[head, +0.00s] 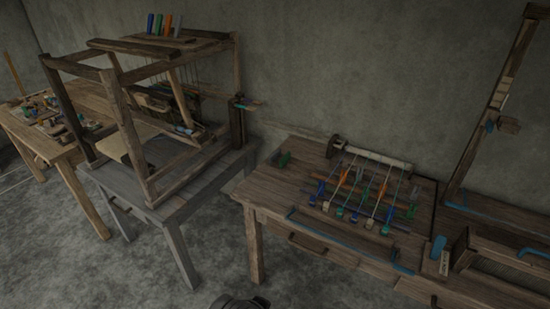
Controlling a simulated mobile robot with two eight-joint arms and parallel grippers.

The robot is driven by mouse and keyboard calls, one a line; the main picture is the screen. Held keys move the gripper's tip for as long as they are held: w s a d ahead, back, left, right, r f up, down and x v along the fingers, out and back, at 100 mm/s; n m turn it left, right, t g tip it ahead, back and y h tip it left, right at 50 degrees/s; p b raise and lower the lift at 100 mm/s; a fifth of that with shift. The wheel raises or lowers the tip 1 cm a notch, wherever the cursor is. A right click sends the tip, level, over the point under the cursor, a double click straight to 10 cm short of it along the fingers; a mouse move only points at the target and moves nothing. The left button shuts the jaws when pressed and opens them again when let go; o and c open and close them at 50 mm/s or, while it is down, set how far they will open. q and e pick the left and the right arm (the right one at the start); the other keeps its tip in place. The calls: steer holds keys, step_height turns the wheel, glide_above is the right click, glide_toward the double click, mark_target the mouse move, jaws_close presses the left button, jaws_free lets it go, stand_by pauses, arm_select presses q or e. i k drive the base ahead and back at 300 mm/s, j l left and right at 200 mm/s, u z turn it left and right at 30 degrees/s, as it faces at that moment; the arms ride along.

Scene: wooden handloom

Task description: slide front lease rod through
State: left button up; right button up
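The wooden handloom (130,110) stands on a grey table left of centre, its upright frame open at the front. Threads and dark cross pieces show inside it, too small to tell apart. On the brown table to the right, a pale roller (372,157) lies behind several stretched threads with blue, green and pale clips at their near ends. Orange pieces (383,190) stand among the threads. A thin pale rod (295,130) lies at the table's back edge, left of the roller. I cannot tell which piece is the front lease rod.
A wooden bench (50,147) with small clutter stands at far left. Several coloured pieces (164,25) stand on the loom's top. A tall wooden frame (488,100) and open box (500,262) are at right. A blue bar (335,238) lies along the table front. Floor (120,265) is clear.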

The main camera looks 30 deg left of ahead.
mark_target(342, 148)
steer(key=i+j+u, duration=0.15)
steer(key=j, duration=0.25)
steer(key=i+j+u, duration=0.15)
steer(key=j, duration=0.3)
steer(key=i+j+u, duration=0.1)
steer(key=i+j, duration=0.15)
steer(key=i+j+z, duration=0.1)
steer(key=i+z, duration=0.15)
steer(key=i, duration=0.25)
steer(key=i+j+z, duration=0.25)
steer(key=i, duration=0.25)
steer(key=l, duration=0.1)
